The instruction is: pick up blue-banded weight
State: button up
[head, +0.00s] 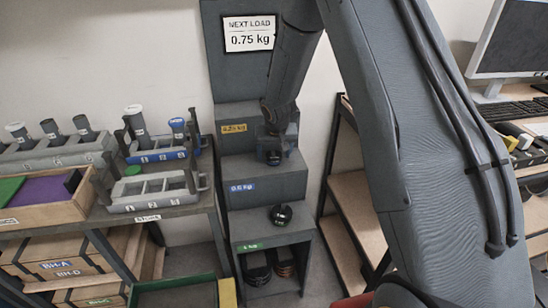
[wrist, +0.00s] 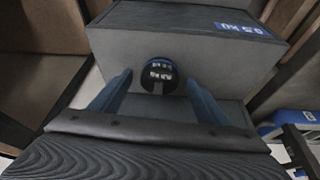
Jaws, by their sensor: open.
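The blue-banded weight (wrist: 158,76) is a small dark round piece with a blue rim and pale markings. It stands on the step (head: 235,174) with the blue 0.5 kg label. In the head view the weight (head: 273,158) shows just below my gripper (head: 275,138), partly hidden by it. My gripper (wrist: 158,82) is open. In the wrist view its two blue fingers lie to the left and right of the weight, with a gap showing on each side. I cannot tell whether the fingertips are level with it or above it.
Another black weight (head: 281,215) sits on the lower step with the green 1 kg label. Several discs (head: 258,270) lie in the opening below. A sign (head: 249,34) reads NEXT LOAD 0.75 kg. A bench with racks (head: 150,212) stands left, a wooden shelf (head: 355,205) right.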

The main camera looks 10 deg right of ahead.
jog(key=shift+w+f, duration=0.2)
jog(key=shift+f, duration=0.15)
jog(key=c, duration=1.6)
